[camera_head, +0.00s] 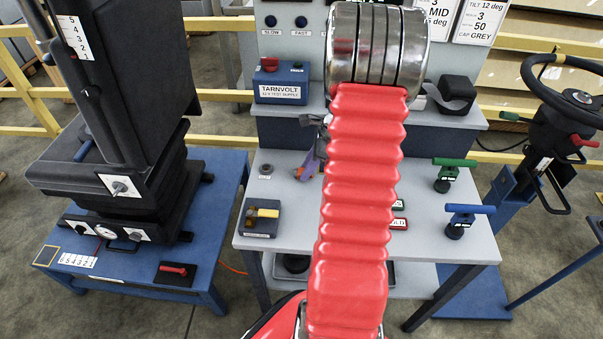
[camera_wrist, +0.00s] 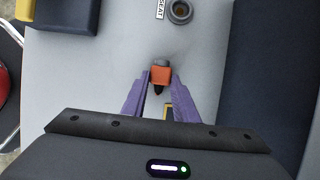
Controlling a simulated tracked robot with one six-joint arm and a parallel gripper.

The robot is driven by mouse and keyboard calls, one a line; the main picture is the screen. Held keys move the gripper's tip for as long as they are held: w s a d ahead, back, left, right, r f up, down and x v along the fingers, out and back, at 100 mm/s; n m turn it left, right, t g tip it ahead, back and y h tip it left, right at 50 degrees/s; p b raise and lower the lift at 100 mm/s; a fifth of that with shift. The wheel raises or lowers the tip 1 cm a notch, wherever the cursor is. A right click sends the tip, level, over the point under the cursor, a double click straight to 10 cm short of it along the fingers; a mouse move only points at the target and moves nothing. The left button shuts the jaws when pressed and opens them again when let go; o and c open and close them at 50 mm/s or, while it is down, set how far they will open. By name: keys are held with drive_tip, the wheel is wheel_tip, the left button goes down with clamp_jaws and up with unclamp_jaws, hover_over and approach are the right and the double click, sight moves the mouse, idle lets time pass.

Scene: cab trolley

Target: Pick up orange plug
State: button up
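The orange plug (camera_wrist: 161,76) shows in the wrist view, with a grey upper end and a dark lower end. It lies between the tips of the two purple fingers of my gripper (camera_wrist: 161,80). The fingertips are close to its two sides; I cannot tell whether they touch it or grip it. In the head view a purple finger of my gripper (camera_head: 311,163) shows low over the grey table (camera_head: 430,235).
A small round socket (camera_wrist: 180,11) is beyond the plug. A dark block with a yellow handle (camera_head: 262,217) stands on the table's left. Green (camera_head: 448,175) and blue (camera_head: 462,219) T-handles stand at the right. The Tarnvolt box (camera_head: 281,83) is on the shelf behind.

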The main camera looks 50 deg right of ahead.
clamp_jaws()
wheel_tip(320, 180, up, 10)
idle(0.7)
idle(0.4)
